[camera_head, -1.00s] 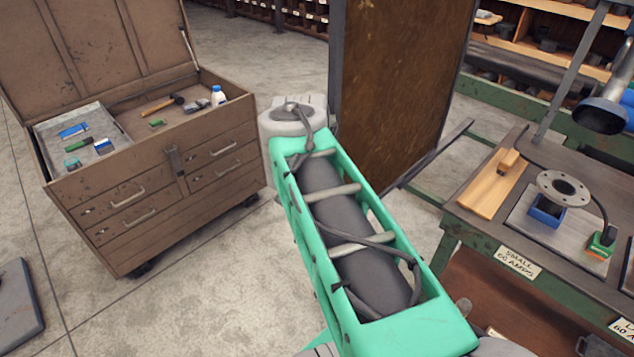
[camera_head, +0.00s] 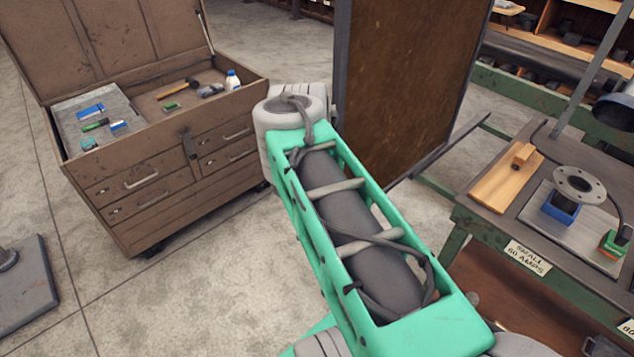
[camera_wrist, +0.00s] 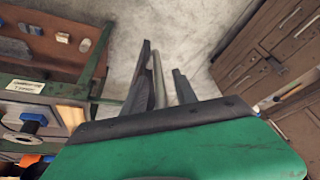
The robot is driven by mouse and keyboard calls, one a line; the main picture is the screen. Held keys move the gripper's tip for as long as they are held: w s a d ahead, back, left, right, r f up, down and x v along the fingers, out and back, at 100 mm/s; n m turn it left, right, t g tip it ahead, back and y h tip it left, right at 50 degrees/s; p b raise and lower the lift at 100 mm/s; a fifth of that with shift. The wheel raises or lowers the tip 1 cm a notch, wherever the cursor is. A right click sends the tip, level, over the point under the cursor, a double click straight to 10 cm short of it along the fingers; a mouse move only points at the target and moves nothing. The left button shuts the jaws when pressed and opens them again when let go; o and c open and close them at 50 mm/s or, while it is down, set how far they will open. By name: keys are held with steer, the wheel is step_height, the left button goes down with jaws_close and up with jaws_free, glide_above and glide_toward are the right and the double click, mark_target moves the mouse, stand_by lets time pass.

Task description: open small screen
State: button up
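The screen is a brown, stained panel (camera_head: 412,80) in a dark frame, standing upright beyond my green arm in the head view. Its top is cut off by the picture edge, and my arm hides part of its lower left. My gripper is not visible in the head view. In the wrist view, two dark fingers of my gripper (camera_wrist: 163,62) stand apart past the green housing. A light grey bar (camera_wrist: 158,82) shows between them; I cannot tell whether it touches a finger or is part of the screen.
An open brown tool chest (camera_head: 160,205) with tools stands left. A green-framed workbench (camera_head: 478,235) stands right, holding a flanged piece (camera_head: 580,184) and a wooden block. A dark plate (camera_head: 25,290) lies on the floor at far left.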

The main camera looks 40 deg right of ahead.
steer(key=p+v, duration=0.1)
steer(key=v, duration=0.6)
steer(key=shift+r, duration=0.35)
steer(key=shift+s+a, duration=0.1)
steer(key=shift+a, duration=0.05)
